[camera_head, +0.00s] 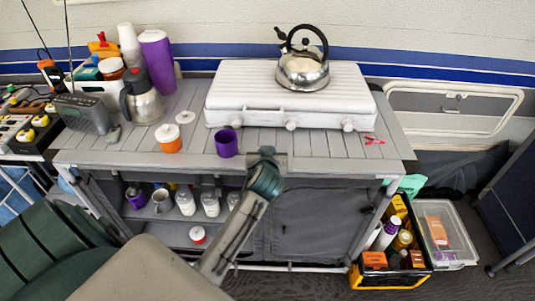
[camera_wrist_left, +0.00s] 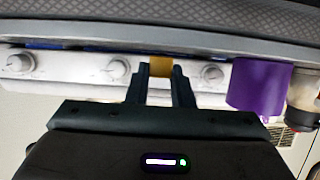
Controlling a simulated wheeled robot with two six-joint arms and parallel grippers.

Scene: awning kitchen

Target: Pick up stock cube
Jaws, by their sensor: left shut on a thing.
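The stock cube (camera_wrist_left: 160,66) shows in the left wrist view as a small yellow-orange block. My left gripper (camera_wrist_left: 160,72) is shut on it, with one dark finger on each side. In the head view my left arm reaches up over the front edge of the kitchen counter. Its end (camera_head: 266,154) is in front of the white stove, right of the purple mug. The cube cannot be made out in the head view. My right gripper is in neither view.
The purple mug (camera_head: 226,142) stands close left of my left gripper, with an orange jar (camera_head: 169,140) beyond it. The white stove (camera_head: 290,105) carries a kettle (camera_head: 303,70). Red tongs (camera_head: 374,140) lie right. A black-yellow crate (camera_head: 385,281) stands on the floor.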

